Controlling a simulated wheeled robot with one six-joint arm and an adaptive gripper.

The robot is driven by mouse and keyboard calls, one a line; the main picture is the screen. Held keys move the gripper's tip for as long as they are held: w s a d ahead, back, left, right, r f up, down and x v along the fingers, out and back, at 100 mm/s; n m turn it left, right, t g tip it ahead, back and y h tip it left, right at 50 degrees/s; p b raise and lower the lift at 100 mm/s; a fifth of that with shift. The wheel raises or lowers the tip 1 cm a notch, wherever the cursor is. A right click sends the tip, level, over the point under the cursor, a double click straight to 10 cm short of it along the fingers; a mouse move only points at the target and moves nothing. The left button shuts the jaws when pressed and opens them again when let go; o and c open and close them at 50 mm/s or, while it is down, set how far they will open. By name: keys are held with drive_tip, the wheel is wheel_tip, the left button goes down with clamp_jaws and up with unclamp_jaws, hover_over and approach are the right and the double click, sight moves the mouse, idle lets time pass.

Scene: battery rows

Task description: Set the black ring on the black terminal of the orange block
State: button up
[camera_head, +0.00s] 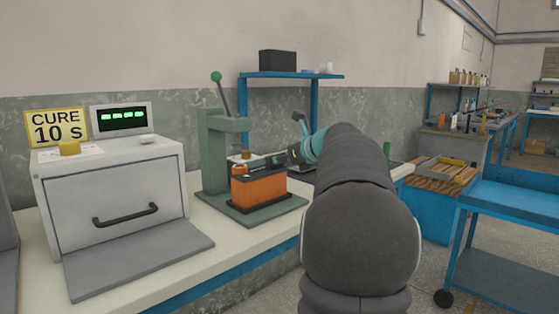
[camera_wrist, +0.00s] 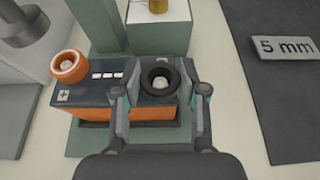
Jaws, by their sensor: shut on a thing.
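The orange block (camera_head: 259,192) sits on the green press base on the bench. Its dark top shows in the wrist view, with an orange ring (camera_wrist: 69,66) around the left terminal, by a plus mark. The black ring (camera_wrist: 160,80) is between the fingertips of my gripper (camera_wrist: 160,92), over the block's right end. A pale round terminal top (camera_wrist: 160,82) shows through the ring's opening. My gripper is shut on the ring. I cannot tell whether the ring is fully seated or slightly above the block. In the head view my gripper (camera_head: 285,158) is at the block's right and the ring is not clear.
The green press (camera_head: 213,150) with a lever stands behind the block. A dark mat (camera_wrist: 275,90) with a "5 mm" plate (camera_wrist: 286,46) lies at the right in the wrist view.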

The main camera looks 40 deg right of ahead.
drive_tip(key=o, duration=0.8)
drive_tip(key=shift+f, duration=0.1)
drive_tip(key=shift+c, duration=0.2)
drive_tip(key=shift+s+r, duration=0.15)
drive_tip(key=shift+r, duration=0.1)
drive_tip(key=a+v, duration=0.1)
drive_tip(key=v, duration=1)
drive_tip(key=shift+s+d, duration=0.3)
drive_tip(key=shift+d, duration=0.2)
